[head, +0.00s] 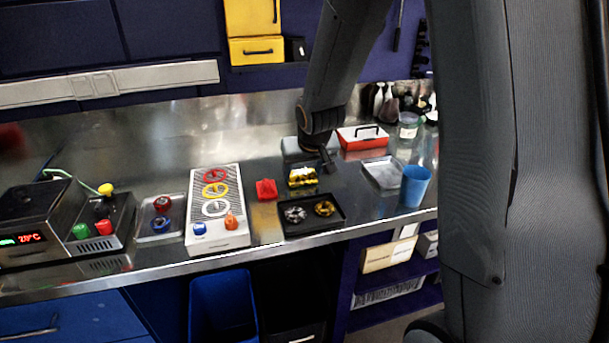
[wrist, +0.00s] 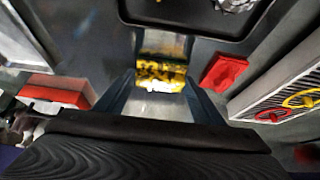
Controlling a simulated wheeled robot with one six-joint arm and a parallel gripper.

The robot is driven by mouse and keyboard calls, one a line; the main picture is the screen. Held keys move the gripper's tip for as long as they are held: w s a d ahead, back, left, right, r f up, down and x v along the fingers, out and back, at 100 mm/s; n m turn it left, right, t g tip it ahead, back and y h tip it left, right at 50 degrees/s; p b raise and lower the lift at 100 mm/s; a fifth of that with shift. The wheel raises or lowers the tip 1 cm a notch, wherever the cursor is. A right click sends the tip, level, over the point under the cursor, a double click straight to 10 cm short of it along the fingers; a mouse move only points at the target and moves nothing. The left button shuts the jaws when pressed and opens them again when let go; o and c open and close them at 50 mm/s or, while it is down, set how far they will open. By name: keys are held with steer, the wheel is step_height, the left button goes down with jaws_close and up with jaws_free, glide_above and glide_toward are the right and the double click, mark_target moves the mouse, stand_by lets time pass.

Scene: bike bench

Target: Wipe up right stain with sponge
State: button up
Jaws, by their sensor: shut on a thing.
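My gripper (wrist: 162,82) is shut on a yellow block with dark patches, which I take to be the sponge (wrist: 162,70), held between its two fingers in the wrist view. In the head view the sponge (head: 302,177) is at the bench top, just behind the black tray. My arm comes down to it from above, and the fingers are hard to make out there. A pale patch shows at the sponge's lower edge in the wrist view. I cannot clearly make out the right stain in either view; whether the sponge touches the bench is unclear.
The black tray (head: 331,226) with two round parts lies in front. A red piece (head: 266,189) and a grey ring board (head: 236,175) stand to the left. A red toolbox (head: 358,142), a metal tray (head: 382,183) and a blue cup (head: 415,188) stand to the right.

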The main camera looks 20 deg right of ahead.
steer(key=shift+s+a+b, duration=0.1)
steer(key=shift+a+b, duration=0.45)
steer(key=shift+b, duration=0.8)
steer(key=shift+r+p, duration=2.4)
steer(key=shift+r, duration=0.05)
